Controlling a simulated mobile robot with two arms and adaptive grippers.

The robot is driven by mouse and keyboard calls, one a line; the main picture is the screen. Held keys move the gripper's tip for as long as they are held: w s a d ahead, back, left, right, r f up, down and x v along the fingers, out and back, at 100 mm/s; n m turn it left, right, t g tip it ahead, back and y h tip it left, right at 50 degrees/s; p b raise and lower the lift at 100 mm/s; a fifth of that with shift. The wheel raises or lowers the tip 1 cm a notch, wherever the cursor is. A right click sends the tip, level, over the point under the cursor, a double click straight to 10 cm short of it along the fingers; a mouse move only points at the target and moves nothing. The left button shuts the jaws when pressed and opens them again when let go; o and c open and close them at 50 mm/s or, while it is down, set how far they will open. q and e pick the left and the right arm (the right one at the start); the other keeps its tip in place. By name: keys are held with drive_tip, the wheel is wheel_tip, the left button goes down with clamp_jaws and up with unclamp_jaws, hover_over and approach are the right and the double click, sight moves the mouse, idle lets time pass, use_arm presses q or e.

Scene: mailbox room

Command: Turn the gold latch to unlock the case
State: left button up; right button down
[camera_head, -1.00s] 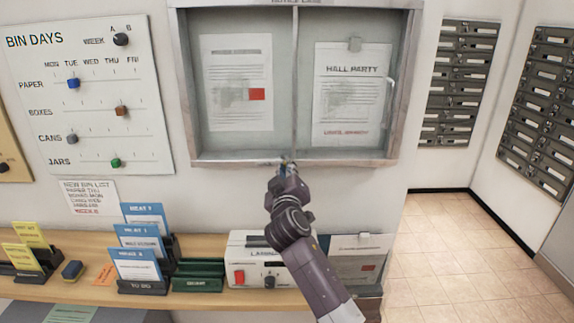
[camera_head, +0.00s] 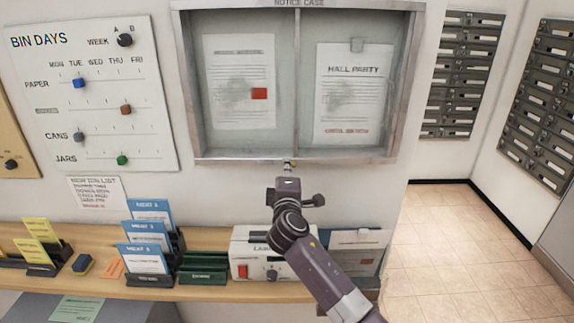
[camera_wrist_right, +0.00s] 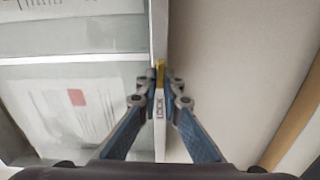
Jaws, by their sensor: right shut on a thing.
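The notice case (camera_head: 296,80) hangs on the wall with its glass doors closed. The small gold latch (camera_head: 289,162) is at the middle of its bottom frame. My right gripper (camera_head: 288,170) reaches up to it from below. In the right wrist view, the blue-padded fingers of the gripper (camera_wrist_right: 160,90) are shut on the gold latch (camera_wrist_right: 160,70), one on each side. A white strip marked LOCK (camera_wrist_right: 160,107) shows between the fingers. The fingers hide part of the latch, so its exact angle is hard to tell. My left gripper is out of view.
Below the case, a wooden shelf (camera_head: 210,291) holds a white machine (camera_head: 273,248), green trays and blue-card holders (camera_head: 147,258). A bin-days board (camera_head: 88,95) hangs left. Metal mailboxes (camera_head: 460,75) and open tiled floor (camera_head: 450,250) are on the right.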

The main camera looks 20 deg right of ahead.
drive_tip(key=shift+n, duration=0.4)
drive_tip(key=c, duration=2.1)
unclamp_jaws()
drive_tip(key=shift+w, duration=0.1)
drive_tip(key=shift+f, duration=0.1)
drive_tip(key=v, duration=1.2)
